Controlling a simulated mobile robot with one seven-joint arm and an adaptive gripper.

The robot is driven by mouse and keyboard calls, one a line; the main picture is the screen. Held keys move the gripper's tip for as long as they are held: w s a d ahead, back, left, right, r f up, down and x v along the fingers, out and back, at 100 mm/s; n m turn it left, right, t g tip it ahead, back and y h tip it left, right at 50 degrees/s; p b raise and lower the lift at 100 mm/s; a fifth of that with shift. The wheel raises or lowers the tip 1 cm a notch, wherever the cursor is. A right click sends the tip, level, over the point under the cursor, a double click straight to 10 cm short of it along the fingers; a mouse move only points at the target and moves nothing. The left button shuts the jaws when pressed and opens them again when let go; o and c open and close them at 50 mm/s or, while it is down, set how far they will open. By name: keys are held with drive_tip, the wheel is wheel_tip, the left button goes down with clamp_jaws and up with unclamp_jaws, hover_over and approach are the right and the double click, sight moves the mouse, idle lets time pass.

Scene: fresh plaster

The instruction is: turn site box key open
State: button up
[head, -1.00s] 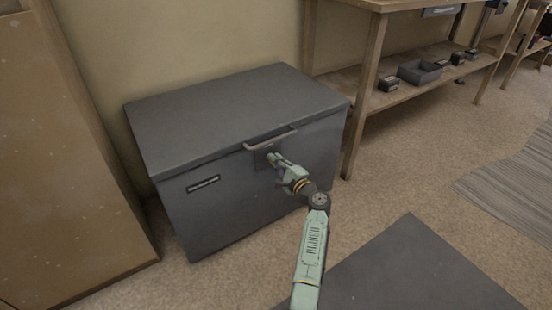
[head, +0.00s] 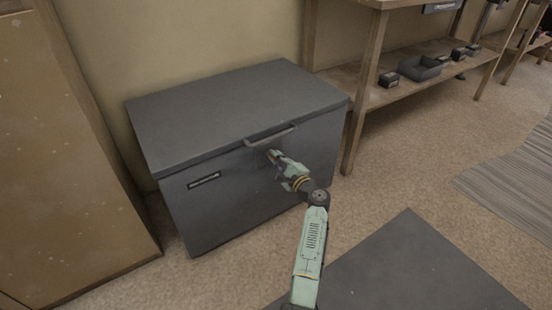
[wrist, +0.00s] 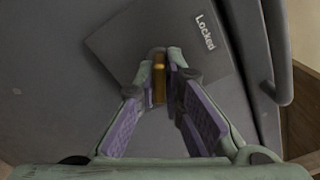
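The site box (head: 235,185) is a dark grey chest with its lid down, standing against the wall. A small plate (wrist: 130,45) on its front carries a label (wrist: 205,32) reading "Locked". A brass-coloured key (wrist: 158,82) stands out from this plate. My gripper (wrist: 162,70) is at the plate, with its fingertips close on both sides of the key and seemingly gripping it. In the head view my gripper (head: 272,156) is just below the lid handle, and the key is too small to make out there.
The lid handle (head: 270,135) is just above my gripper. A wooden shelf unit (head: 355,95) with small dark boxes stands to the right. A brown wooden panel (head: 65,160) stands to the left. A dark mat (head: 405,270) lies on open floor.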

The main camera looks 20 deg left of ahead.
drive_tip(key=o, duration=0.4)
drive_tip(key=shift+f, duration=0.1)
